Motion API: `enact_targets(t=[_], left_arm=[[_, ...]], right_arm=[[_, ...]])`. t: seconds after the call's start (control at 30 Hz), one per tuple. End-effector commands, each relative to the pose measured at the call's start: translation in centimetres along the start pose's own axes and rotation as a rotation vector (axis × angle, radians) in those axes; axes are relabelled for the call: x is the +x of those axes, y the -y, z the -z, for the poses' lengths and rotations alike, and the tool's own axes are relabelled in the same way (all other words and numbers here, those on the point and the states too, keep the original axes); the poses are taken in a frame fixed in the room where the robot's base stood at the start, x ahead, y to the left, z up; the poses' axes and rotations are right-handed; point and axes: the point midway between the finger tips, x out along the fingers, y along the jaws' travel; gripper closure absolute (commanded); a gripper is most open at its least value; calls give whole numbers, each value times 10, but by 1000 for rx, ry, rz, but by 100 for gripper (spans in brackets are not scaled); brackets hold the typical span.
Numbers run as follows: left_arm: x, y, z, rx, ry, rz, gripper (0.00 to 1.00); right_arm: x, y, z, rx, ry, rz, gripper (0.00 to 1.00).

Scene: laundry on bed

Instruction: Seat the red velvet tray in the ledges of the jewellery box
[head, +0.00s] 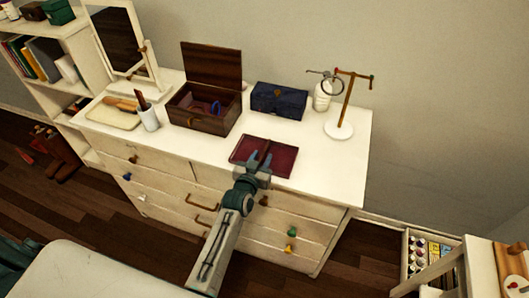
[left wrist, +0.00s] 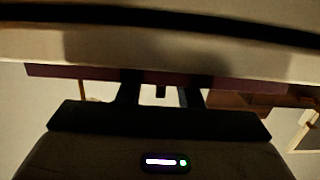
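The red velvet tray (head: 283,162) lies flat near the dresser's front edge. My left gripper (head: 261,160) reaches over its front middle. Its fingers stand apart, with a narrow dark strip between them. The left wrist view shows the tray edge-on (left wrist: 80,72) beyond the spread fingers (left wrist: 160,95); I cannot tell whether they touch it. The wooden jewellery box (head: 196,119) stands behind and left of the tray, its lid (head: 212,64) raised. A small blue-purple item (head: 215,107) shows inside; the ledges are too small to make out. My right gripper is out of view.
A dark blue case (head: 279,101), a white bottle (head: 322,95) and a jewellery stand (head: 339,130) stand right of the box. A cup with brushes (head: 149,119), a cream tray (head: 113,117) and a mirror (head: 125,45) are left. The dresser top (head: 325,160) is clear at right.

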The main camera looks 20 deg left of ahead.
Motion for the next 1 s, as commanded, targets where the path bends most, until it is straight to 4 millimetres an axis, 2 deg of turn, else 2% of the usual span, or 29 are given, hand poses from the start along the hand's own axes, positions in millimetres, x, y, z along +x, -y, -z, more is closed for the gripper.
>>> enact_targets(t=[0.1,0.2,0.43,0.47,0.6,0.63,1.0], left_arm=[[14,0,2,1,0,0,67],[19,0,1,1,0,1,67],[20,0,0,1,0,1,67],[20,0,0,1,0,1,69],[20,0,0,0,0,1,97],[20,0,0,0,0,1,100],[20,0,1,0,-1,1,100]], right_arm=[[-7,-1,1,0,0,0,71],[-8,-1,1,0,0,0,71],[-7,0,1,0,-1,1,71],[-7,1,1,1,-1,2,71],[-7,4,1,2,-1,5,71],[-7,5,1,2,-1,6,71],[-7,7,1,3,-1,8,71]])
